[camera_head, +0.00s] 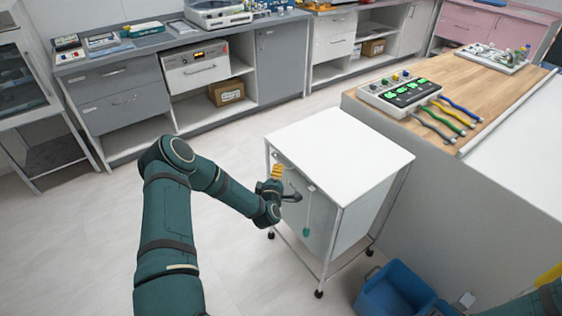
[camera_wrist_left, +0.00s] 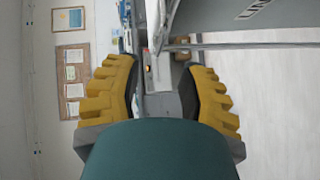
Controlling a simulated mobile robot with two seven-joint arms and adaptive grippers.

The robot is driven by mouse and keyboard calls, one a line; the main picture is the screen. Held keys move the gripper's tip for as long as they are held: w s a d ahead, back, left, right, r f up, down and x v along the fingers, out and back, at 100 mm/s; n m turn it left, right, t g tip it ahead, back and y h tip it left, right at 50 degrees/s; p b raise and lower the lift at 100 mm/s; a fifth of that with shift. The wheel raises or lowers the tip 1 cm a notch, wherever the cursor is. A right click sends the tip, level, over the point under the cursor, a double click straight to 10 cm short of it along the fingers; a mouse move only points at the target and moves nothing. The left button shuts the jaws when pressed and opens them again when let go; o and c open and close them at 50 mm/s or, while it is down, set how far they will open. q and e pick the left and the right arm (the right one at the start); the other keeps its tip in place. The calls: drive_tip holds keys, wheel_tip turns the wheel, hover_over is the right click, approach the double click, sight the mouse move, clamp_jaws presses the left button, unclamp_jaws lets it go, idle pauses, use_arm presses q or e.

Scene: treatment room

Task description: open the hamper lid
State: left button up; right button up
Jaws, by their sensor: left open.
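The hamper is a wheeled stand with a pale bag or body (camera_head: 325,235) in a metal frame. Its flat white lid (camera_head: 340,150) lies level on top and looks closed. My left gripper (camera_head: 285,184) is at the hamper's left-facing side, just below the lid edge. Its yellow-padded fingers are apart, with nothing seen held. In the wrist view the open fingers (camera_wrist_left: 162,75) have part of the hamper, with the letters "LIN" (camera_wrist_left: 258,8), beyond them at upper right. Whether a finger touches the lid cannot be told.
A strap with a teal end (camera_head: 306,232) hangs on the hamper's side. A wooden-topped counter (camera_head: 470,80) with a device (camera_head: 400,94) and coloured cables stands to the right. A blue bin (camera_head: 395,288) is on the floor at lower right. Floor left of the hamper is clear.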

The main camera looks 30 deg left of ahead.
use_arm(q)
drive_tip(key=b+x, duration=0.1)
drive_tip(key=x, duration=0.9)
drive_tip(key=shift+b, duration=0.35)
drive_tip(key=shift+f, duration=0.1)
clamp_jaws()
